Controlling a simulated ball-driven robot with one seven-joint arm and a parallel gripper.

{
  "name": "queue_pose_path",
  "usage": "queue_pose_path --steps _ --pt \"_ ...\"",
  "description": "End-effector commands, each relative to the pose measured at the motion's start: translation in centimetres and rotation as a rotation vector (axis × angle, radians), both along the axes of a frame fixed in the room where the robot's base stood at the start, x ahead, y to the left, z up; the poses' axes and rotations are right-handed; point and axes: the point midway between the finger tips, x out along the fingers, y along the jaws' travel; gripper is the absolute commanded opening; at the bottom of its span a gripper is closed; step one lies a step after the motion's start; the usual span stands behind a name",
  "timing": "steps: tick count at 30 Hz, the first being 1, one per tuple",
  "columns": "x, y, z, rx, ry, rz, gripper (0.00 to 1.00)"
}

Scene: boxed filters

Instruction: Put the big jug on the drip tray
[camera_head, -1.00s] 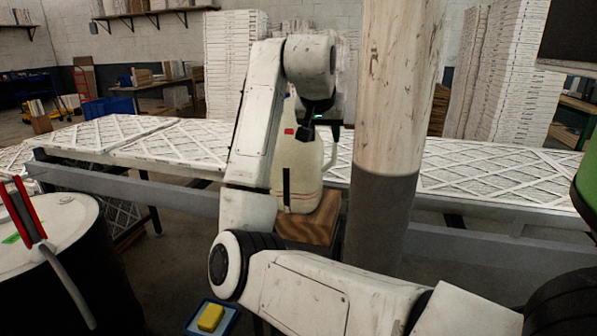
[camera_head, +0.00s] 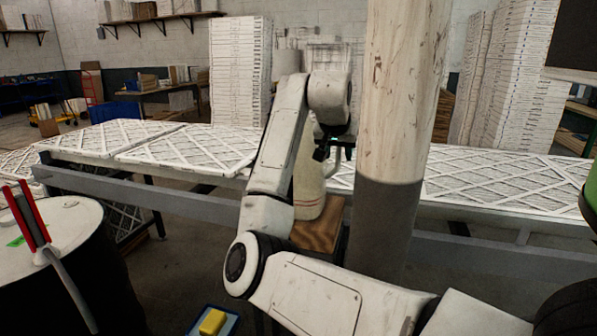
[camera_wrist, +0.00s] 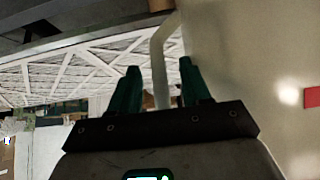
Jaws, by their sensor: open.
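The big jug (camera_head: 309,190) is cream coloured and stands upright on a wooden-topped stand (camera_head: 322,232), partly hidden behind my arm. Its pale body (camera_wrist: 235,55) fills the right of the wrist view, with a red patch at the edge. My gripper (camera_head: 332,152) is beside the jug's upper part. In the wrist view my gripper (camera_wrist: 160,85) is open, and the jug's handle (camera_wrist: 158,62) runs between its two green fingers. I cannot tell whether they touch it. I cannot tell for certain which thing is the drip tray.
A small blue tray (camera_head: 231,326) with a yellow block (camera_head: 212,321) is low at the front. A dark drum (camera_head: 95,270) with a pale top stands at left. A long bench of filters (camera_head: 480,180) runs behind. A thick column (camera_head: 395,130) is right of the jug.

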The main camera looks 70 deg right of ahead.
Motion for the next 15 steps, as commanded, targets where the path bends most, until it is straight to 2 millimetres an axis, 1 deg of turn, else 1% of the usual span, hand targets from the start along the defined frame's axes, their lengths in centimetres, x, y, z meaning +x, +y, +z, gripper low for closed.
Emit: queue_pose_path --steps 1,4,12,15 --pt "-0.03 -0.41 -0.52 0.003 0.002 -0.001 0.47" --pt "0.00 -0.93 -1.14 0.001 0.002 -0.001 0.47" --pt "0.02 -1.09 -1.36 0.000 0.000 -0.001 0.47" --pt "0.02 -1.09 -1.35 0.000 0.000 -0.001 0.38"
